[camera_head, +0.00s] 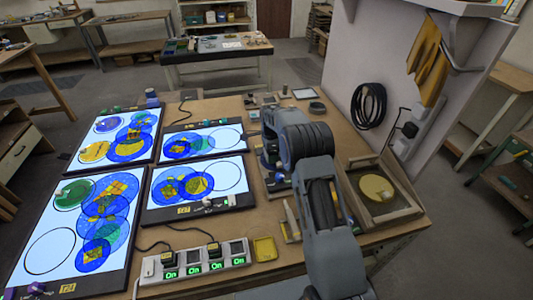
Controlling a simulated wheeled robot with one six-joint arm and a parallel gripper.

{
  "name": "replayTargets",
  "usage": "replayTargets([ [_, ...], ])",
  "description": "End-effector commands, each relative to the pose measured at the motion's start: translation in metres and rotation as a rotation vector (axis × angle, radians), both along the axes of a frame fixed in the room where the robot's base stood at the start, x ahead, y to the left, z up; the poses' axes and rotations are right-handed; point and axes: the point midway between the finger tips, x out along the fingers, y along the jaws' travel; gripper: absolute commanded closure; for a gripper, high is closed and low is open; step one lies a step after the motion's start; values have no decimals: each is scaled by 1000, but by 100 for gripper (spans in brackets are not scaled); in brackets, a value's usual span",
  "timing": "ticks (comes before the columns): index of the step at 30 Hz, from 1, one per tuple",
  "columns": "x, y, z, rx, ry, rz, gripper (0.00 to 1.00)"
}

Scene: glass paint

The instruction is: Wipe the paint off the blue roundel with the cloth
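Blue roundels show on several lit white panels at the left. Overlapping blue discs with yellow patches lie on the far left panel (112,113), the near left panel (35,213), the upper middle panel (190,128) and the lower middle panel (215,165). I cannot tell which roundel carries the paint. A yellow square pad (265,249), perhaps the cloth, lies flat near the table's front edge. Yellow cloth-like pieces (428,58) hang on the wall at the right. My arm rises from the bottom over the right part of the table; I cannot make out my gripper's fingers.
A power strip (195,262) with several green "On" displays stands at the table's front. A wooden tray (402,213) with a yellow disc (377,188) sits at the right. Small tools lie around my arm. A wall (345,60) bounds the right back.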

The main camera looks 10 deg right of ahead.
Motion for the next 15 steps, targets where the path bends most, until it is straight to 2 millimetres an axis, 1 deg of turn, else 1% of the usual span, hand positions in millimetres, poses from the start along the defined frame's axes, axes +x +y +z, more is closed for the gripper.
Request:
replayTargets([
  [3,0,-9,-1,0,0,-2,45],
  [11,0,-16,-1,0,1,-1,45],
  [15,-1,-26,-1,0,2,-3,45],
])
